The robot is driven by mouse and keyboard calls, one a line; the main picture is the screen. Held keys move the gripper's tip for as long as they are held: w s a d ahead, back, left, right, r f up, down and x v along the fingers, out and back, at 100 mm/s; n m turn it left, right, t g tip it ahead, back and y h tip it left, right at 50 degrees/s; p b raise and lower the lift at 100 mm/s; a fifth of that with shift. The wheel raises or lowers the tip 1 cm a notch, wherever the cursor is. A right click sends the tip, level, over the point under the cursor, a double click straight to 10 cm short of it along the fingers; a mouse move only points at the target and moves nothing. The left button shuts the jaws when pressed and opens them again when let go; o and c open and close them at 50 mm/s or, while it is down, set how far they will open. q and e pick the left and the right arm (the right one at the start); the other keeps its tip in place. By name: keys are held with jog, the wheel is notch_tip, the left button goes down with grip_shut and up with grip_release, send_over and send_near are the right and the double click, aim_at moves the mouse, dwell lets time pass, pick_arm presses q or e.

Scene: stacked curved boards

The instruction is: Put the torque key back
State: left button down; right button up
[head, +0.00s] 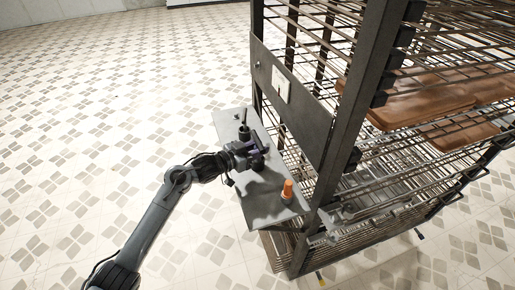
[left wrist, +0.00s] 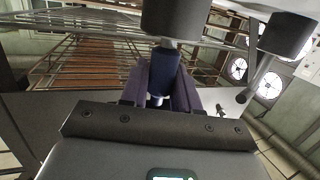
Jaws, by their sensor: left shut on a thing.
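My left gripper (head: 262,158) is over the small grey side shelf on the rack. In the left wrist view its purple fingers (left wrist: 160,92) are shut on a dark blue cylindrical handle (left wrist: 164,72), which I take to be the torque key. A pale shaft joins this handle to a dark cylinder (left wrist: 172,18) above it. The gripper hides most of the key in the head view, so I cannot tell whether it touches the shelf. My right gripper is in neither view.
The grey shelf (head: 262,205) carries an orange-topped item (head: 287,190) near its front end and a dark upright item (head: 243,130) near its back. The tall wire rack (head: 345,110) with brown boards (head: 420,100) stands to the right. Open tiled floor lies left.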

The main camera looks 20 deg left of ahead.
pick_arm(q)
jog(key=shift+f, duration=0.6)
jog(key=c, duration=0.8)
grip_release()
jog(key=shift+o, duration=0.2)
jog(key=shift+s, duration=0.1)
